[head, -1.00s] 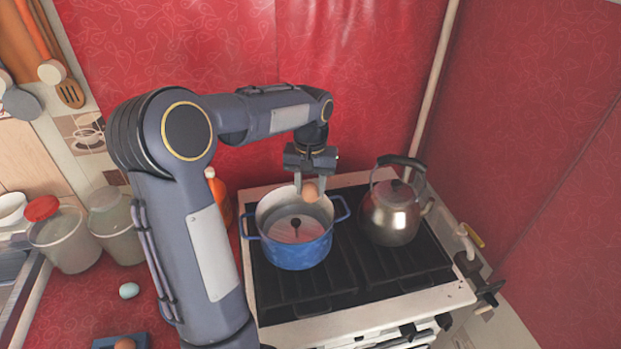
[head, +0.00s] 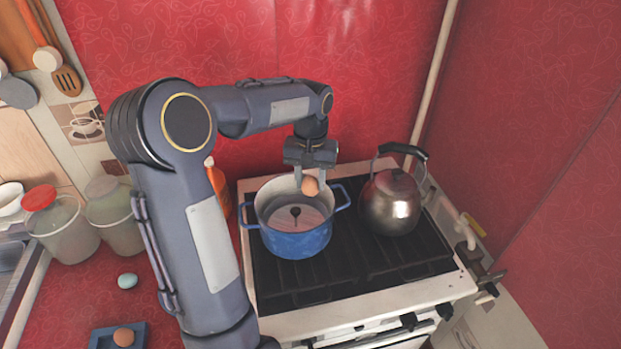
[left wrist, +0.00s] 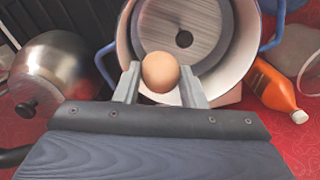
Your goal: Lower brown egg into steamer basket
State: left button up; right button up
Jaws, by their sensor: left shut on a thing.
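The brown egg (head: 310,186) is held between the fingers of my left gripper (head: 310,182), above the rim on the back right side of a blue pot. The egg (left wrist: 160,72) and the left gripper's two fingers (left wrist: 160,85) also show in the left wrist view. The steamer basket (head: 283,222) is a grey disc with a dark centre knob or hole inside the blue pot (head: 297,243); it shows in the left wrist view (left wrist: 205,50) too. The basket looks empty. My right gripper is not in view.
A steel kettle (head: 391,205) stands on the stove right of the pot. An orange bottle (head: 218,188) stands left of it. A pale blue egg (head: 127,281) and another brown egg (head: 124,337) in a blue tray (head: 103,339) lie on the red counter.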

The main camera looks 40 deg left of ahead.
pick_arm(q)
jog(key=shift+f, duration=0.15)
jog(key=shift+f+b, duration=2.1)
jog(key=shift+f, duration=0.8)
jog(key=shift+f+b, duration=0.3)
jog(key=shift+f, duration=0.15)
jog(key=o, duration=0.7)
jog(key=shift+r, duration=0.15)
